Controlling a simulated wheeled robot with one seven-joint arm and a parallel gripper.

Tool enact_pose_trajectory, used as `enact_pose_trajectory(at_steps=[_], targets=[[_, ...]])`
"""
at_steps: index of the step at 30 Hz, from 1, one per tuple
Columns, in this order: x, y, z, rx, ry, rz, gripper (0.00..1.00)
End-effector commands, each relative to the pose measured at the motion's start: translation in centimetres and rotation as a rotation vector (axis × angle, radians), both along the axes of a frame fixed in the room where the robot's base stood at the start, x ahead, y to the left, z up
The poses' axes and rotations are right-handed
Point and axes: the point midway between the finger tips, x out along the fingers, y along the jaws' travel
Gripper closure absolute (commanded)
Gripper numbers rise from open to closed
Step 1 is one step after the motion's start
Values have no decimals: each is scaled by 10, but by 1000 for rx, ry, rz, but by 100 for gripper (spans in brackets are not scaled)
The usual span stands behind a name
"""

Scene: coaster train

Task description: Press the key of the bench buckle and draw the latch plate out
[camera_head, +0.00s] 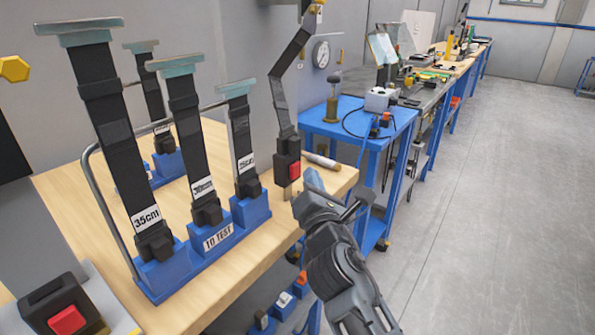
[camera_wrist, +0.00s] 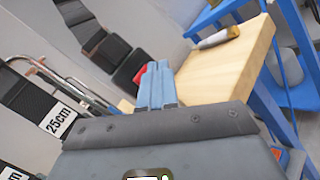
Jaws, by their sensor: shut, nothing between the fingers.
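A black buckle with a red key (camera_head: 294,170) hangs on a dark webbing strap (camera_head: 285,95) at the bench's right end; a brass-coloured tongue shows below it. A second black buckle with a red key (camera_head: 68,319) lies at the lower left on a pale plate. I cannot tell for certain which is the bench buckle. My gripper (camera_head: 312,180), with blue fingers, is shut and empty just right of the hanging buckle. In the wrist view my fingers (camera_wrist: 157,84) partly cover that buckle's red key (camera_wrist: 139,75); contact cannot be judged.
Blue stands (camera_head: 217,236) hold several upright labelled straps on the wooden bench (camera_head: 72,204), beside a bent metal rail (camera_head: 100,190). A wooden-handled tool (camera_head: 322,161) lies behind my gripper. A blue side table (camera_head: 345,128) stands beyond. The floor at right is clear.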

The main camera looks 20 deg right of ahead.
Motion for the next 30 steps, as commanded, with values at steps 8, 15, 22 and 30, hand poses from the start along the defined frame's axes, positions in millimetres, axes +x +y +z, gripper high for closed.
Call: enact_pose_trajectory(at_steps=[8, 15, 22, 30], targets=[[0, 0, 0, 0, 0, 0, 100], [0, 0, 0, 0, 0, 0, 100], [0, 0, 0, 0, 0, 0, 100], [6, 5, 0, 0, 0, 0, 100]])
